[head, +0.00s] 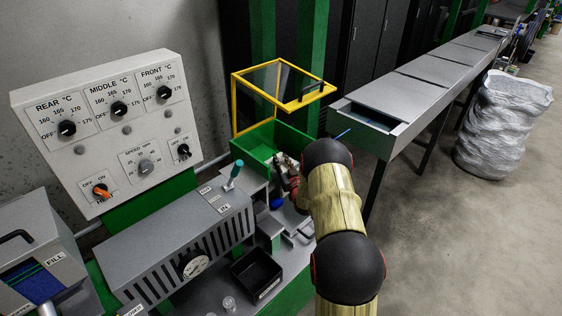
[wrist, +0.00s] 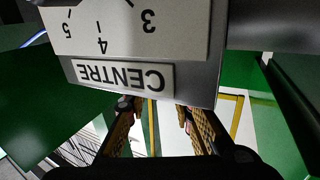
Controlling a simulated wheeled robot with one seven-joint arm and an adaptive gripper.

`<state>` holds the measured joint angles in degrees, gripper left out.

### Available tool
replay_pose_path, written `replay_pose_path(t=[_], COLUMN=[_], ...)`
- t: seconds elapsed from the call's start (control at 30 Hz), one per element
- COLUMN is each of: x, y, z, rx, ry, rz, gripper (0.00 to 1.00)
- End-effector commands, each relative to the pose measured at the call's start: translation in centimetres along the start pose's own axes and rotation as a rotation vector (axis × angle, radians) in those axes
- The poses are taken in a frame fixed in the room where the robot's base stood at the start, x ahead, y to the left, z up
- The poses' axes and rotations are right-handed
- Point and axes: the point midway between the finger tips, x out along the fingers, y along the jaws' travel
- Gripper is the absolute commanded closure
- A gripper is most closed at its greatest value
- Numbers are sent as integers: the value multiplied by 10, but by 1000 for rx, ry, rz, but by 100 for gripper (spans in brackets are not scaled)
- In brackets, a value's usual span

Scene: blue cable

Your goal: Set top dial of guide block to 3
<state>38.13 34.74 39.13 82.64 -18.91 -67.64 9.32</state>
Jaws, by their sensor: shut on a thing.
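The guide block (wrist: 215,85) fills the top of the wrist view as a grey body with a pale scale plate (wrist: 170,35). The plate reads 3, 4 and 5 upside down, above a CENTRE label (wrist: 122,76). A short dark line shows at the top edge beside the 4; what it belongs to is cut off. My gripper (wrist: 156,106) reaches under the block's lower edge. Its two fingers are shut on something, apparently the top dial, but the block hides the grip. The dial's setting cannot be read. In the head view my gripper (head: 293,183) is small and partly hidden by my arm.
A green trough (head: 262,147) with a raised yellow-framed guard (head: 283,90) stands behind my gripper. A grey channel (head: 375,118) lies to the right. The control panel (head: 105,125) and a grey vented housing (head: 190,245) stand left.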

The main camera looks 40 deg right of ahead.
Motion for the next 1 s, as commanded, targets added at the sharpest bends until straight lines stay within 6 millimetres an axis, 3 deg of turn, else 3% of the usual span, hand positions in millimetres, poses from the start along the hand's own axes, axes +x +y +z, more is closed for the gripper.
replay_pose_path(t=[1.0], x=[1], y=[1], z=[2], rx=[-1], ry=[-23], rz=[-687], gripper=[100])
